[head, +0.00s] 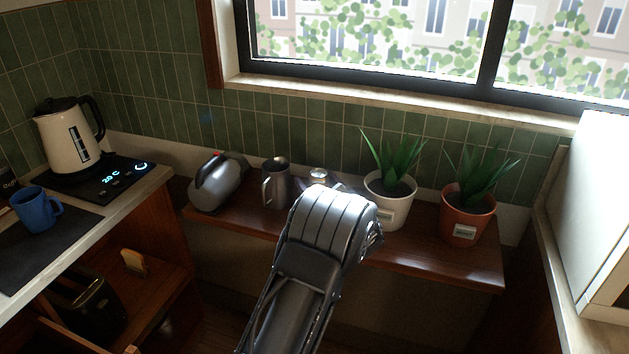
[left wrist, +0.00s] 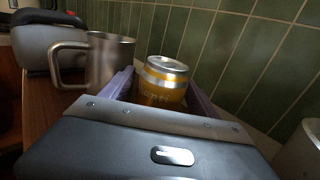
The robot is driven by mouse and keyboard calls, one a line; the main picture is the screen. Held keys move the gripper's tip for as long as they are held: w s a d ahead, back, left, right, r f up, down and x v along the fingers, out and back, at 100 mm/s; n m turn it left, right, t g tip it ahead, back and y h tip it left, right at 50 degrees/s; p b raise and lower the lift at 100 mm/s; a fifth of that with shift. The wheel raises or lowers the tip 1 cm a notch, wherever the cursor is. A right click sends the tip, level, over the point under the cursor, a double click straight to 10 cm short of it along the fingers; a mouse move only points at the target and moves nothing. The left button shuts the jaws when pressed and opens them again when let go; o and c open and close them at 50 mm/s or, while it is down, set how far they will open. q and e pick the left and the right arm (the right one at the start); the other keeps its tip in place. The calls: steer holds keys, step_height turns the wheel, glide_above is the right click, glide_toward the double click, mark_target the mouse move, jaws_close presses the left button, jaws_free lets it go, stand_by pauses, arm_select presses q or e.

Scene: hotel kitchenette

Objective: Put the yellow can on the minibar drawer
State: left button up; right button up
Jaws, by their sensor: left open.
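The yellow can (left wrist: 162,88) stands upright with a silver top, seen in the left wrist view between the two fingers of my open left gripper (left wrist: 163,80). I cannot tell whether the fingers touch it. In the head view only the can's silver top (head: 318,175) shows behind my left gripper (head: 322,190), which hides the rest. The can stands on the brown wooden shelf (head: 440,262) under the window. I cannot make out the minibar drawer for certain. My right gripper is not in view.
A metal mug (head: 276,184) and a grey kettle-like appliance (head: 218,182) stand left of the can. A white-potted plant (head: 390,200) and a terracotta-potted plant (head: 467,215) stand to its right. The left counter holds a cream kettle (head: 68,140) and blue mug (head: 36,212).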

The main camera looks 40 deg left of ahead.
arm_select(q)
steer(key=b+v, duration=0.1)
steer(key=v, duration=1)
steer(key=shift+d, duration=0.15)
steer(key=shift+o, duration=0.4)
steer(key=a+f+b, duration=0.1)
steer(key=b, duration=0.2)
steer(key=w+a+f+b, duration=0.1)
steer(key=a+f+b, duration=0.1)
steer(key=shift+w+a+f+b, duration=0.2)
steer(key=shift+w+a+b, duration=0.05)
steer(key=shift+b, duration=0.15)
steer(key=shift+w+a+r, duration=0.1)
steer(key=shift+w+a, duration=0.05)
steer(key=shift+a, duration=0.05)
steer(key=shift+r, duration=0.25)
steer(key=shift+x, duration=1.25)
